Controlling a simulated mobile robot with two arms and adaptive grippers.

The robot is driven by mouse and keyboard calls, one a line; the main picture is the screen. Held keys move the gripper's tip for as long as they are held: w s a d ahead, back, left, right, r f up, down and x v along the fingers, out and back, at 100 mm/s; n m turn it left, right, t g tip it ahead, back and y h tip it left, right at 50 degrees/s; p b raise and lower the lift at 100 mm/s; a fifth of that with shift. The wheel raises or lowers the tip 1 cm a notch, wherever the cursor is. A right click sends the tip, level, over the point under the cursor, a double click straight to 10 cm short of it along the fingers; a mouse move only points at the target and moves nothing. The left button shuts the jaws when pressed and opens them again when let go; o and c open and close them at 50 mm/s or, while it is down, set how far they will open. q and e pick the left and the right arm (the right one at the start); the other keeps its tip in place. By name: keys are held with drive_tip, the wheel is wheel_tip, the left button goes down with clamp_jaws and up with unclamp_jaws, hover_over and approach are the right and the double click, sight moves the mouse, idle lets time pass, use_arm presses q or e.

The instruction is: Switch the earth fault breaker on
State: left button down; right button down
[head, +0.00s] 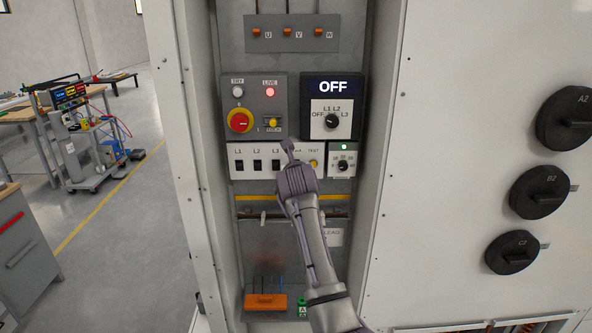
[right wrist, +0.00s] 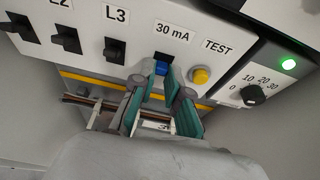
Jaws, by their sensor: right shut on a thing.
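The earth fault breaker is the switch labelled 30 mA on the white breaker strip (head: 236,171). Its blue lever (right wrist: 161,68) shows in the right wrist view, low in a dark slot, left of the yellow TEST button (right wrist: 201,76). My right gripper (right wrist: 161,74) has its green-padded fingers on either side of the blue lever and is shut on it. In the head view my right gripper (head: 289,150) reaches up to the strip and hides the lever. My left gripper is not in view.
Black L1, L2 and L3 switches (head: 258,165) sit left of the breaker. A knob panel with a green light (head: 344,147) is at its right. Above are a red emergency knob (head: 239,121) and a display reading OFF (head: 333,87). Cabinet side walls flank the arm.

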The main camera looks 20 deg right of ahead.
drive_tip(key=shift+w+r+g+y, duration=0.1)
drive_tip(key=shift+r+g+y, duration=0.2)
drive_tip(key=shift+g, duration=0.6)
drive_tip(key=c, duration=1.2)
unclamp_jaws()
drive_tip(key=shift+o, duration=0.2)
